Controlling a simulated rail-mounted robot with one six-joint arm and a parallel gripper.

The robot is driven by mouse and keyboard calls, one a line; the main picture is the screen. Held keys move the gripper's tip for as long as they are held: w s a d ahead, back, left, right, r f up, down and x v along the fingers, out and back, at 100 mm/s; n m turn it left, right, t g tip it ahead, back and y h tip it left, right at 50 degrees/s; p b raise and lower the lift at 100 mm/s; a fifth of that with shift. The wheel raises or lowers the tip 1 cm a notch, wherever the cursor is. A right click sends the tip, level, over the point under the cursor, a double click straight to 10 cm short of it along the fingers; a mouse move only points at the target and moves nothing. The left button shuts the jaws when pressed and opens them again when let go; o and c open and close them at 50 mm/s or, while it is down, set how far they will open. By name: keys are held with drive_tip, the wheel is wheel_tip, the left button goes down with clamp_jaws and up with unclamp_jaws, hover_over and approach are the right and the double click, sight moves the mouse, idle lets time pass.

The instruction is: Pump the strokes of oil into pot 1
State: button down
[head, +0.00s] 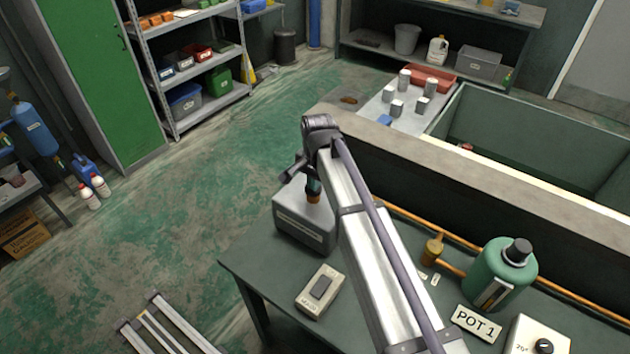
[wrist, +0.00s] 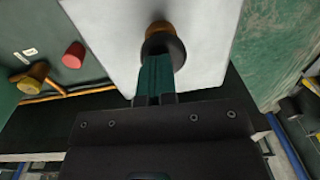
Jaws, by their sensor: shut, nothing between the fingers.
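Pot 1 is the green pot (head: 505,272) with a black cap, standing on the table behind a "POT 1" plate (head: 476,323). A light grey box (head: 303,222), which looks like the oil pump, stands at the table's far left. In the wrist view, the box (wrist: 110,35) has a black round knob (wrist: 163,43) above an orange-brown collar (wrist: 158,26). My gripper (head: 314,186) is above the box, fingers pointing down. Its teal fingers (wrist: 157,65) are shut and empty, their tips at the knob. I cannot tell whether they touch it.
A small box with a dark switch (head: 320,291) lies near the table's front edge. A brass valve (head: 432,250) and copper pipes (head: 400,215) run along the back. A dial box (head: 540,338) is at lower right. A red cap-like thing (wrist: 73,55) shows in the wrist view.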

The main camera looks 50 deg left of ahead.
wheel_tip(320, 180, up, 14)
drive_tip(key=p, duration=1.4)
drive_tip(key=shift+d, duration=0.35)
drive_tip(key=shift+w, duration=0.15)
drive_tip(key=f+b, duration=1.1)
drive_tip(key=shift+s+a+f, duration=0.2)
drive_tip(key=shift+s+a, duration=0.05)
drive_tip(key=shift+a, duration=0.1)
drive_tip(key=shift+r, duration=0.15)
